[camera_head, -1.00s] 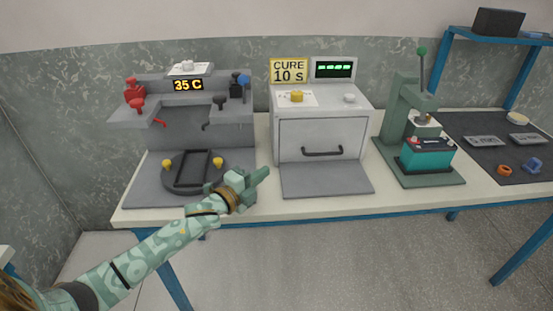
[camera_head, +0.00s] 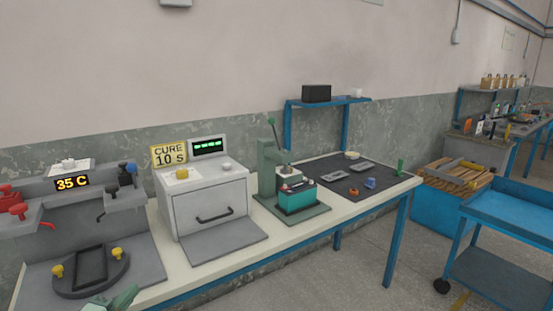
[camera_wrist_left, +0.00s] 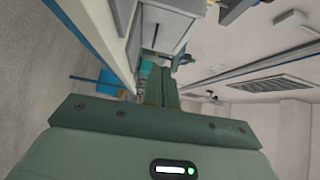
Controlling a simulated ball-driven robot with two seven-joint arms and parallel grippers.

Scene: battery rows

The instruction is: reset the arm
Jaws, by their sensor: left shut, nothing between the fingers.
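My left gripper (camera_head: 122,298) shows at the bottom edge of the head view, as a pale green tip in front of the workbench, left of centre. Most of it and its arm are out of that view. In the left wrist view its green fingers (camera_wrist_left: 161,86) are shut together with nothing between them. The gripper is apart from the machines on the bench. My right gripper is not in view.
The bench holds a 35 C station (camera_head: 72,183), a curing oven (camera_head: 208,203) with its door shut, and a green press (camera_head: 270,170) with a teal battery (camera_head: 297,199). A blue cart (camera_head: 510,220) stands at the right. Floor between bench and cart is clear.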

